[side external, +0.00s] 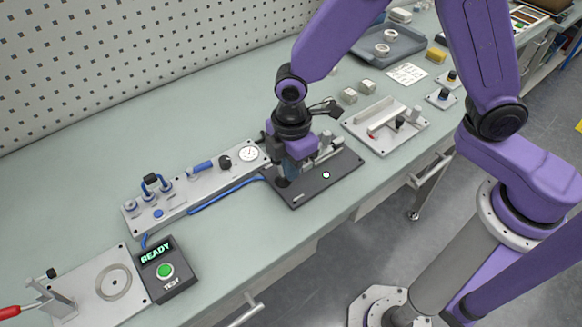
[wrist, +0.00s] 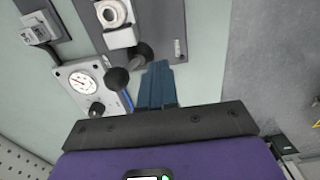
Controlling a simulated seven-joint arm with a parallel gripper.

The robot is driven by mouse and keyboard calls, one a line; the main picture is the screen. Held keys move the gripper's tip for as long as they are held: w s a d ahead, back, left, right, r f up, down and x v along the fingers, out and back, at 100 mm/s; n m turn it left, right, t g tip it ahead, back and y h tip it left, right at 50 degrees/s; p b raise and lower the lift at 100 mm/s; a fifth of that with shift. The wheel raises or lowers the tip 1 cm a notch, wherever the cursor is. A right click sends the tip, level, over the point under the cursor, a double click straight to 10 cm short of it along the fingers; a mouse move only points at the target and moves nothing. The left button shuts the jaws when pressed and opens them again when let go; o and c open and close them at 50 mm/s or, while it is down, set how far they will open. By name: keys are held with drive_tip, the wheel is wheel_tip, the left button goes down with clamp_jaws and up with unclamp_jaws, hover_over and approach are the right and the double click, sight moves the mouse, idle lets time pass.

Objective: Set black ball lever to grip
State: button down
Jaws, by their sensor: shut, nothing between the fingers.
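The black ball lever (wrist: 117,79) shows in the wrist view as a round black ball just left of my fingertips, near the edge of a dark fixture plate (wrist: 168,18). A second dark rounded part (wrist: 140,54) lies just beyond the fingertips. My gripper (wrist: 158,68) has its blue fingers together with nothing between them. In the side view my gripper (side external: 289,172) points down over the left part of the dark plate (side external: 335,181). The lever is mostly hidden there behind my gripper. I cannot tell whether the fingers touch the ball.
A panel with a dial gauge (side external: 248,152) and blue handle (side external: 202,166) lies left of the plate. A READY/TEST box (side external: 167,270) stands front left. Another fixture plate (side external: 386,127) stands right. Open bench lies behind the panel.

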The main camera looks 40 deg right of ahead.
wheel_tip(320, 180, up, 7)
idle(0.8)
drive_tip(key=shift+s, duration=0.1)
drive_tip(key=s+d+r+m, duration=0.2)
drive_tip(key=s+d, duration=0.7)
drive_tip(key=d, duration=0.1)
drive_tip(key=s+d+r+m, duration=0.3)
drive_tip(key=s+d, duration=0.6)
drive_tip(key=d, duration=0.1)
drive_tip(key=shift+s+r, duration=0.15)
drive_tip(key=shift+s, duration=0.1)
